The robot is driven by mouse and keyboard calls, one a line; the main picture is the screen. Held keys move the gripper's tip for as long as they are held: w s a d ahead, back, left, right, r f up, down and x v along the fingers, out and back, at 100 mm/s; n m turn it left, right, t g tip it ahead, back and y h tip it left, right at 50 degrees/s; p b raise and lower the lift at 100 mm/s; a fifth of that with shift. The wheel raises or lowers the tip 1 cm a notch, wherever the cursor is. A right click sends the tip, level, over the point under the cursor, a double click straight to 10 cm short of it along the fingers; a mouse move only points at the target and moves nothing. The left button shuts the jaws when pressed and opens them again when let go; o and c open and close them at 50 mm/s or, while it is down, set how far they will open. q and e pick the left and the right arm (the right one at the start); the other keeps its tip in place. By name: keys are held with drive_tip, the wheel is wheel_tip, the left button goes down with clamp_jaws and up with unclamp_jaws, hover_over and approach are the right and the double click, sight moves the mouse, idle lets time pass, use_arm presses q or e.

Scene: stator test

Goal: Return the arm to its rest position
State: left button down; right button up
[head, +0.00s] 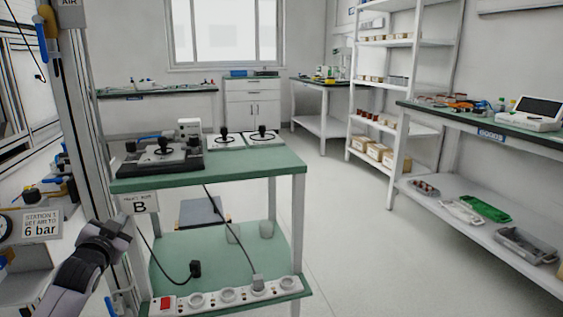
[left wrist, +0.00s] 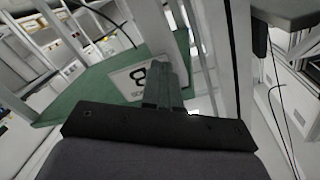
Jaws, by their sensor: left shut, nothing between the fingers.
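My left arm comes in at the lower left of the head view. Its gripper (head: 118,232) is beside the left side of the green-topped bench (head: 255,165), below the level of the top and near the sign marked B (head: 139,204). In the left wrist view the fingers (left wrist: 165,85) are together with nothing between them. The B sign (left wrist: 128,80) shows just behind them, upside down. I cannot tell how far the fingers are from it. My right gripper is in neither view.
A power strip (head: 228,296) with cables lies on the bench's lower shelf. Black fixtures (head: 160,158) stand on its top. A post (head: 75,120) and a 6 bar sign (head: 41,225) are close on the left. The floor (head: 350,235) to the right is clear.

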use_arm(q)
drive_tip(key=s+d+f+n+g+h, duration=0.2)
drive_tip(key=s+d+f+g+h, duration=0.2)
drive_tip(key=s+d+f, duration=1)
drive_tip(key=s+d+f+h, duration=0.2)
drive_tip(key=s+d+f, duration=0.2)
drive_tip(key=s+d, duration=0.3)
drive_tip(key=s+d+r+g+h, duration=0.15)
drive_tip(key=s+d, duration=0.35)
drive_tip(key=s, duration=0.7)
drive_tip(key=s+a+r+y+p, duration=0.1)
drive_tip(key=a+r+p, duration=0.3)
drive_tip(key=p, duration=1)
drive_tip(key=s+a+r+g+y+p, duration=0.1)
drive_tip(key=s+a+r+p, duration=0.3)
drive_tip(key=r+p, duration=0.7)
drive_tip(key=y+p, duration=0.1)
drive_tip(key=p, duration=0.2)
drive_tip(key=shift+r+n, duration=0.2)
drive_tip(key=shift+n, duration=0.2)
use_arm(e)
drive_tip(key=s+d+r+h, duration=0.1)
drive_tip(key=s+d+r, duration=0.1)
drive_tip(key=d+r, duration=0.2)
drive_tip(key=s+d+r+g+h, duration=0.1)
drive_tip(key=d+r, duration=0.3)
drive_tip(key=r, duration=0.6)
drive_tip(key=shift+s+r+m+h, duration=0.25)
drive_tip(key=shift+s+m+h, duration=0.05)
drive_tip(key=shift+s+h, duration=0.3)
